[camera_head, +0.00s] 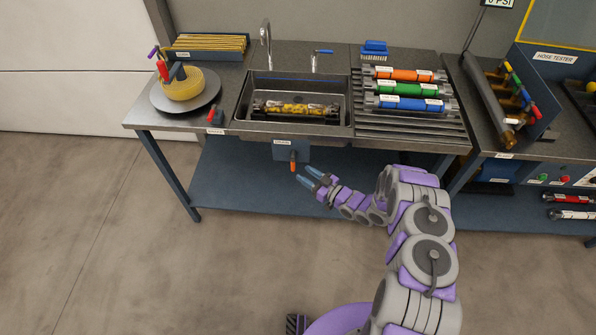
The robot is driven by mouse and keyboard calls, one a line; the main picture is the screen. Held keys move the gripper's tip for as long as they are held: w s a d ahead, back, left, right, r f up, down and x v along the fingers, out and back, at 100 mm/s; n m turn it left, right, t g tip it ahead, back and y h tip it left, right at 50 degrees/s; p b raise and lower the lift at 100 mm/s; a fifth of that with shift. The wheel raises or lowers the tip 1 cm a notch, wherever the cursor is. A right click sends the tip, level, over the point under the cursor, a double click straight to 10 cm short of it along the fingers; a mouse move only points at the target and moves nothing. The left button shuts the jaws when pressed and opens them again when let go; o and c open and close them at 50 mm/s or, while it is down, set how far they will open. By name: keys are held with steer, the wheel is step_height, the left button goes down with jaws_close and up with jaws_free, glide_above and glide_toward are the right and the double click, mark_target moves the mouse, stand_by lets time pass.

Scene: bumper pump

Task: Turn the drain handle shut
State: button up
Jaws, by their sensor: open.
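The drain handle (293,166) is a small orange-red lever on the blue-grey drain panel (304,154) on the front of the bench, below the sink (340,114). It hangs pointing down. My gripper (307,174) is open, with two blue-tipped fingers pointing up and left toward the handle. The fingertips are just right of the handle and look slightly apart from it; the exact depth gap cannot be told. A yellow-and-brown filled tube (290,109) lies in the sink.
A round turntable (209,98) with a yellow coil stands at the bench's left. Orange, green and blue tubes (408,89) lie on the ribbed drainboard. A blue lower shelf (240,188) runs beneath the bench. The hose tester bench stands at right. Floor in front is clear.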

mark_target(293, 162)
steer(key=x, duration=0.4)
steer(key=shift+w+a+b, duration=0.1)
steer(key=shift+a+b, duration=0.15)
steer(key=shift+b, duration=0.1)
jaws_close()
stand_by(0.4)
